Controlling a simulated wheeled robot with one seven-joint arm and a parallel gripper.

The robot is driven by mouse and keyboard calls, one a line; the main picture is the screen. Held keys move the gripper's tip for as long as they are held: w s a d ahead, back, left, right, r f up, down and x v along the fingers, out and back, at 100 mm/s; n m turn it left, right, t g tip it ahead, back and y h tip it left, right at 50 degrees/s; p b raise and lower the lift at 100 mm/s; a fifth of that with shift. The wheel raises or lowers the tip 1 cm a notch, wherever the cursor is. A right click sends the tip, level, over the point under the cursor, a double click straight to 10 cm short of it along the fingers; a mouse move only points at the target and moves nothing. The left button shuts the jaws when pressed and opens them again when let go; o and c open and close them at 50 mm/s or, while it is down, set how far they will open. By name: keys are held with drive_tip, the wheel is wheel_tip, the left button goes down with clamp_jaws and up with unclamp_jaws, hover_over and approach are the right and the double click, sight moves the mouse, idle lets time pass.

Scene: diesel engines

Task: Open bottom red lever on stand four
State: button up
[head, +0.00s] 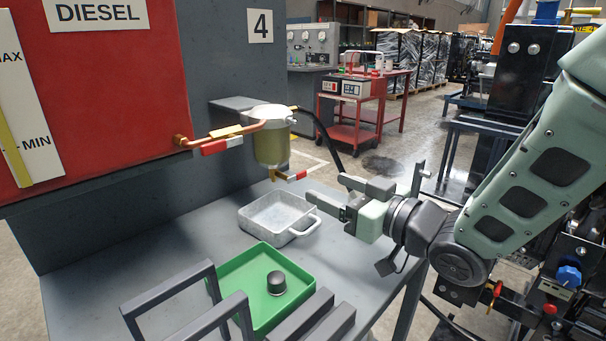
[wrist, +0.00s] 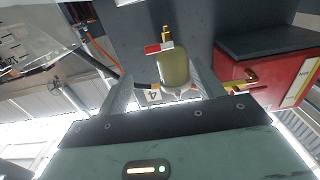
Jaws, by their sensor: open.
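The bottom red lever (head: 290,176), with a red and white handle, sits under the yellowish filter bowl (head: 271,150) beside the panel marked 4 (head: 260,26). The wrist view is upside down and shows the lever (wrist: 158,48) at the bowl's end, with the bowl (wrist: 173,70) between the finger outlines. My gripper (head: 325,187) is open and empty. Its fingers point left toward the lever, to the right of it and slightly lower in the head view, with a visible gap. An upper red and white lever (head: 222,146) lies on the copper pipe from the red diesel tank (head: 110,100).
A grey metal pan (head: 250,222) stands on the table (head: 185,240) below the bowl. Dark bars stand at the front. A black hose runs behind my gripper.

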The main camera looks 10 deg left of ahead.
sight(298, 174)
drive_tip(key=x, duration=0.8)
drive_tip(key=c, duration=1)
